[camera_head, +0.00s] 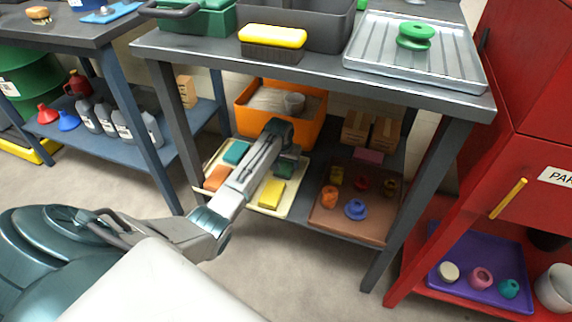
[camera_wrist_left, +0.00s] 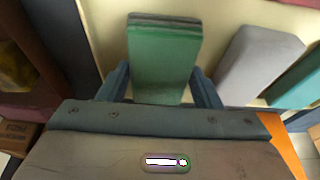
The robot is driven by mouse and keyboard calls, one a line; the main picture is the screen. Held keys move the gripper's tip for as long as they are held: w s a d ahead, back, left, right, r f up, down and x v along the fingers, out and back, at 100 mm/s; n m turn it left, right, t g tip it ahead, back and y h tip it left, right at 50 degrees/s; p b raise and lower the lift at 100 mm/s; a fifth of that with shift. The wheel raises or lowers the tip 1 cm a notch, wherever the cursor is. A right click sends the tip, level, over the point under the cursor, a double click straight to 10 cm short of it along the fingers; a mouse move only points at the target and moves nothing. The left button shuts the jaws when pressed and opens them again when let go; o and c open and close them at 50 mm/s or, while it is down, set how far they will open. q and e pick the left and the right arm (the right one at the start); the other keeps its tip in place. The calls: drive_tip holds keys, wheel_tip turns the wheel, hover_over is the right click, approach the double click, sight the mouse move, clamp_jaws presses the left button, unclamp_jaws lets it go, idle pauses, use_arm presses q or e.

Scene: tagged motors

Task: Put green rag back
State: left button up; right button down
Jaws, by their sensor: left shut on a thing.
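The green rag (camera_head: 285,169) is a folded dark green block over the right part of the cream tray (camera_head: 215,160) on the lower shelf. In the left wrist view the rag (camera_wrist_left: 165,58) stands out between the two fingers. My left gripper (camera_head: 287,157) reaches under the table top and is shut on the rag. I cannot tell whether the rag touches the tray (camera_wrist_left: 105,35). A teal rag (camera_head: 236,152), an orange rag (camera_head: 217,178) and a yellow rag (camera_head: 271,193) lie on the tray. My right gripper is not in view.
An orange bin (camera_head: 250,118) stands behind the tray. A brown tray (camera_head: 335,220) with small coloured parts lies to its right, near cardboard boxes (camera_head: 385,135). The table top (camera_head: 215,50) hangs above my arm. In the wrist view a grey block (camera_wrist_left: 245,65) lies beside the rag.

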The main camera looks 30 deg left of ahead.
use_arm(q)
drive_tip(key=shift+f, duration=0.15)
drive_tip(key=o, duration=0.9)
